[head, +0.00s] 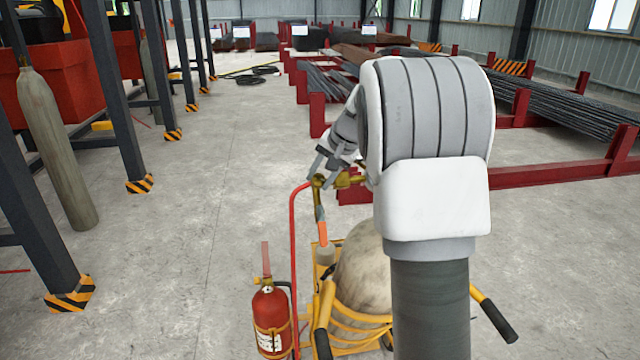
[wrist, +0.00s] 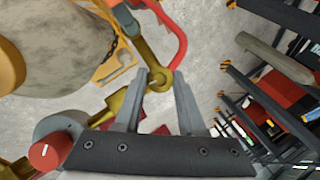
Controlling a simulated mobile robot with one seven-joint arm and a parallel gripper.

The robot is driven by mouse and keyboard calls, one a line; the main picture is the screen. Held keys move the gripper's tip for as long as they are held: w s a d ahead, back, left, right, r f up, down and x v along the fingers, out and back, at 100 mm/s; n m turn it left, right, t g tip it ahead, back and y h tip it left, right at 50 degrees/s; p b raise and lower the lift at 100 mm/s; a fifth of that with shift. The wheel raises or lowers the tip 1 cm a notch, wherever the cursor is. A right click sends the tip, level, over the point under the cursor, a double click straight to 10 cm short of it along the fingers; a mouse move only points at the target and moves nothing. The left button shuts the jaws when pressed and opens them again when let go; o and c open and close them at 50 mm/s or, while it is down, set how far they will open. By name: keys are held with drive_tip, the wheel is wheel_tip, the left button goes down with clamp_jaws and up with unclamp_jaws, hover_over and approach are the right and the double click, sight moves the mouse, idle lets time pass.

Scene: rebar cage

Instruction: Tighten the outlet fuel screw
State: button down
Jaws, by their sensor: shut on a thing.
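The brass outlet fuel screw (wrist: 160,80) shows as a small rounded brass end between my fingertips in the wrist view. My gripper (wrist: 164,76) is shut on it, one finger on each side. A brass stem (wrist: 146,50) runs from it toward the upper left. In the head view my gripper (head: 321,178) is at the brass valve fitting (head: 347,181) above the cart; the fingers partly hide the screw there. A second brass fitting (wrist: 118,100) and a red knob (wrist: 44,156) show at the wrist view's lower left.
A yellow cart (head: 345,345) carries a pale gas cylinder (head: 362,272). A red hose (head: 294,250) rises beside it, close to my gripper. A fire extinguisher (head: 270,318) stands at the cart's left. Dark posts (head: 120,100) line the left; the floor between is clear.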

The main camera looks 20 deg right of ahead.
drive_tip(key=shift+f+m+t+y+b, duration=0.1)
drive_tip(key=shift+m+t+y+b, duration=0.4)
drive_tip(key=shift+m+b, duration=0.75)
drive_tip(key=shift+m, duration=0.35)
drive_tip(key=c, duration=0.8)
unclamp_jaws()
drive_tip(key=shift+o, duration=0.2)
drive_tip(key=shift+s+d, duration=0.1)
drive_tip(key=v, duration=1.7)
drive_tip(key=shift+s+d, duration=0.15)
drive_tip(key=shift+s, duration=0.1)
